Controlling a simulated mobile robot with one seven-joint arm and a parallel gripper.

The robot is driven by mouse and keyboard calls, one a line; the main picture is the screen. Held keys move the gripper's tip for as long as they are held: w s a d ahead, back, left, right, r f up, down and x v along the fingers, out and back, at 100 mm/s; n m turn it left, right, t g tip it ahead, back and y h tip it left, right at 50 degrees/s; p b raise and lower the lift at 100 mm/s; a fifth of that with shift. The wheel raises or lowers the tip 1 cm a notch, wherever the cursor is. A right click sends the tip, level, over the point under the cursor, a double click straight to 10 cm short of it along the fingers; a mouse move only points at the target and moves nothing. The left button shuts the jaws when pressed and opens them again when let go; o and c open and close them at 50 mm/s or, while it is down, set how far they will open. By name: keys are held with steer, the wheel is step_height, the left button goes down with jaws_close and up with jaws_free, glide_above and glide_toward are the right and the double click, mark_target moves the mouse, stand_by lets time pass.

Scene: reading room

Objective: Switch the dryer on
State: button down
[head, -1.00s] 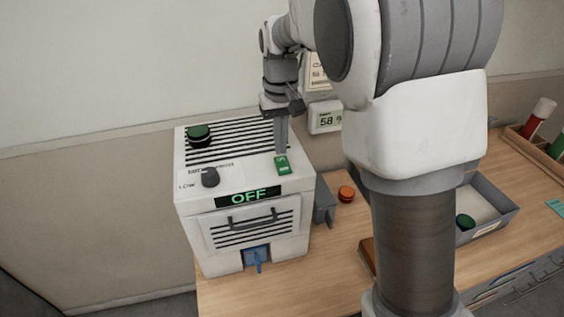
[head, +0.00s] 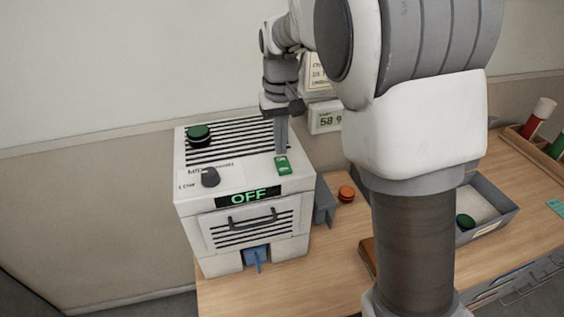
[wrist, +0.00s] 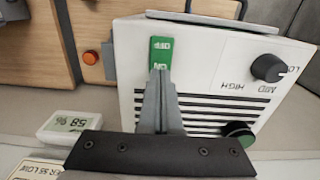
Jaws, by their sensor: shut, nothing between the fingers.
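The dryer (head: 245,180) is a white box with black vent slots on the left of the table, and its display (head: 251,196) reads OFF. A green rocker switch (head: 283,166) sits on its top near the right edge; in the wrist view the switch (wrist: 161,54) shows the markings OFF and ON. My gripper (head: 283,151) is shut and empty, pointing down at the far end of the switch. In the wrist view the fingertips (wrist: 158,84) are at the ON end; I cannot tell whether they touch it. A dark knob (head: 210,177) with speed labels is on the dryer's top left.
A green round cap (head: 199,133) is on the dryer's top. An orange button (head: 346,193) is right of the dryer. A humidity display (head: 326,117) stands behind. A grey tray (head: 490,205) and a rack with tubes (head: 530,143) are at right.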

mark_target(281, 159)
steer(key=shift+f+b, duration=0.65)
steer(key=shift+f, duration=0.4)
stand_by(0.4)
step_height(281, 159, up, 7)
steer(key=p, duration=0.6)
steer(key=shift+r, duration=0.1)
stand_by(0.5)
steer(key=s+d+r+m+t, duration=0.1)
steer(key=s+d+r, duration=0.25)
steer(key=s, duration=0.25)
steer(key=s+d+r+t, duration=0.2)
steer(key=s+d+r, duration=0.15)
steer(key=s, duration=0.25)
steer(key=s+d+m+t, duration=0.1)
steer(key=s+d+t, duration=0.1)
steer(key=s, duration=1)
steer(key=shift+s+d+f+t, duration=0.2)
steer(key=shift+d+t, duration=0.1)
steer(key=shift+d, duration=0.15)
